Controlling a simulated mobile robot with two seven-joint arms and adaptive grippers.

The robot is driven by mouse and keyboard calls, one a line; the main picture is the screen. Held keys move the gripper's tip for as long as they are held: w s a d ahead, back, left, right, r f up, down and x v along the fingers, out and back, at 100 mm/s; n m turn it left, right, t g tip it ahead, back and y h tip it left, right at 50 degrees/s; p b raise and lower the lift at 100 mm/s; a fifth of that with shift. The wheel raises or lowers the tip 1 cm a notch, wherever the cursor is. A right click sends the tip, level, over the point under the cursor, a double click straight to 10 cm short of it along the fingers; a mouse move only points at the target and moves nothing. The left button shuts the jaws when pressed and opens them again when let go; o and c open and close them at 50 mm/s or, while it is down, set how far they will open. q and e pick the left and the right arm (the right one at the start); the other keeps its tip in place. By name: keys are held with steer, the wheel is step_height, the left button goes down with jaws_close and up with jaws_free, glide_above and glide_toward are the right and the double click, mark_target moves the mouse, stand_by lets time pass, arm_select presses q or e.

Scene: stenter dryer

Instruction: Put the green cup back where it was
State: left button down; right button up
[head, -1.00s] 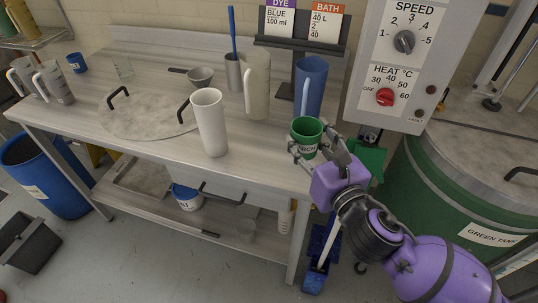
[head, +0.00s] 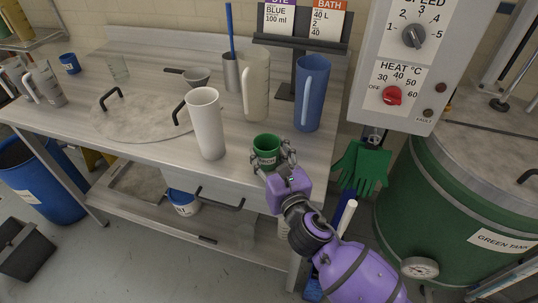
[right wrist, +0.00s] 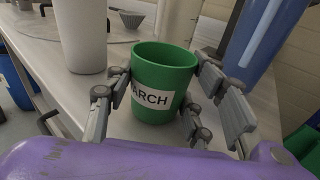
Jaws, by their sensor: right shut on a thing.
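The green cup (head: 267,147) has a white label and is upright at the front edge of the bench, right of a white tumbler. In the right wrist view the green cup (right wrist: 160,85) shows label letters "ARCH". My right gripper (head: 272,160) is shut on it, with fingers on both sides of its body. In the right wrist view the right gripper (right wrist: 155,105) has its fingers around the cup. The cup's base is close to the bench top; I cannot tell whether it touches. My left gripper is not in view.
A white tumbler (head: 206,124) stands left of the cup, and a blue jug (head: 311,92) and a pale jug (head: 255,86) stand behind. Green gloves (head: 362,167) hang right of the bench (head: 240,174). The green tank (head: 430,190) stands at right.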

steer(key=shift+f, duration=0.15)
steer(key=o, duration=1.2)
steer(key=shift+c, duration=0.2)
steer(key=shift+r, duration=0.2)
steer(key=v, duration=1.2)
